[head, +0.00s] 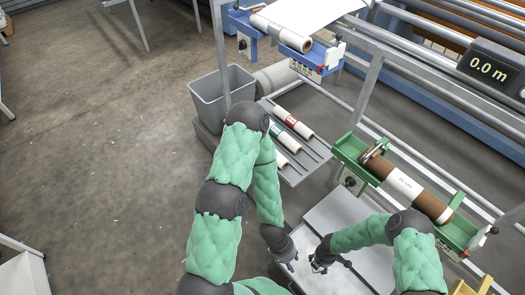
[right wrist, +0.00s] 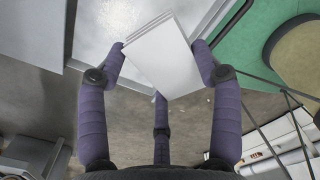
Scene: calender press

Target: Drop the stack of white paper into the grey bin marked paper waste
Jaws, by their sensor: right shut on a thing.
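The stack of white paper (right wrist: 160,55) is between the purple fingers of my right gripper (right wrist: 160,65) in the right wrist view, gripped at its two sides and tilted. In the head view my right gripper (head: 318,264) is low over the pale table, and the stack is hard to make out there. My left gripper (head: 288,263) is just left of it, small and partly hidden, so its jaws are unclear. A grey open-topped bin (head: 212,107) stands on the floor at upper middle, beyond my left arm. No marking on it is readable.
A low grey shelf with several rolls (head: 291,122) stands right of the bin. A frame post (head: 219,50) rises beside the bin. A green cradle holds a brown roll (head: 385,173) at right. The floor left of the bin is clear.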

